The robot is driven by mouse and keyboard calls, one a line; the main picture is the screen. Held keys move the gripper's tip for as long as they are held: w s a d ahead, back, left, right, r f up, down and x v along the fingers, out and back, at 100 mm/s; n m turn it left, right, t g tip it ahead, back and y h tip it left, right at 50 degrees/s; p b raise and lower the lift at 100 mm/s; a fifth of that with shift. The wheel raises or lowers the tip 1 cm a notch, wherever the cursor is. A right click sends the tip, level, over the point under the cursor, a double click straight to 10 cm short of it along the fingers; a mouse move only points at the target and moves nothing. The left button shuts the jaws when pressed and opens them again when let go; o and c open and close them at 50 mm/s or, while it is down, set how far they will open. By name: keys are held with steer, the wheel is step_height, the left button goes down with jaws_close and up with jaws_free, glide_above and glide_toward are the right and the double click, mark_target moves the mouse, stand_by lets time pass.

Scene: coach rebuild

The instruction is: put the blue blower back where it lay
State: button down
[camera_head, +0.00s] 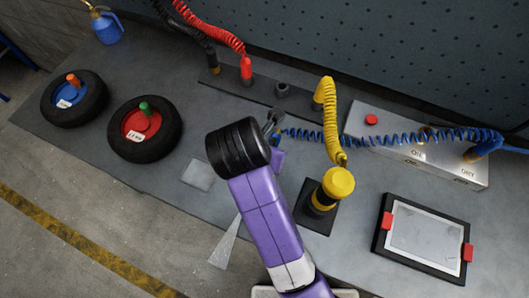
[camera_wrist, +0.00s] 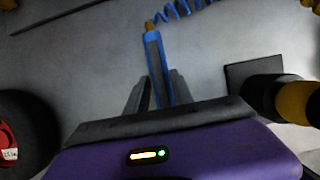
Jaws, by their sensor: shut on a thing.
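The blue blower (camera_wrist: 153,50) stands out lengthwise between the fingers of my gripper (camera_wrist: 155,95), which is shut on it. In the wrist view its far tip is brownish and near the blue coiled hose (camera_wrist: 182,10). In the head view my gripper (camera_head: 273,122) is over the middle of the bench, left of the yellow coiled hose. The blower is largely hidden there by my arm and gripper. The blue coiled hose (camera_head: 385,136) runs right from my gripper to a blue fitting (camera_head: 487,144) near the metal box. I cannot tell whether the blower touches the bench.
A yellow-capped tool (camera_head: 338,183) stands on a dark pad right of my arm. A yellow hose (camera_head: 330,115) hangs close by. Two tyres (camera_head: 144,128) lie left; a light grey square (camera_head: 198,174) lies between. A metal box (camera_head: 425,155) and framed panel (camera_head: 424,238) are right.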

steer(key=shift+f, duration=0.3)
steer(key=shift+s+f+p, duration=0.1)
steer(key=shift+f+p, duration=0.25)
steer(key=shift+p, duration=0.35)
stand_by(1.4)
steer(key=c, duration=1)
jaws_free()
steer(key=shift+r, duration=0.15)
steer(key=p+v, duration=0.1)
steer(key=v, duration=0.5)
steer(key=shift+r, duration=0.4)
steer(key=shift+s+a+r+p, duration=0.1)
steer(key=shift+s+r+p, duration=0.15)
steer(key=shift+r+p, duration=0.2)
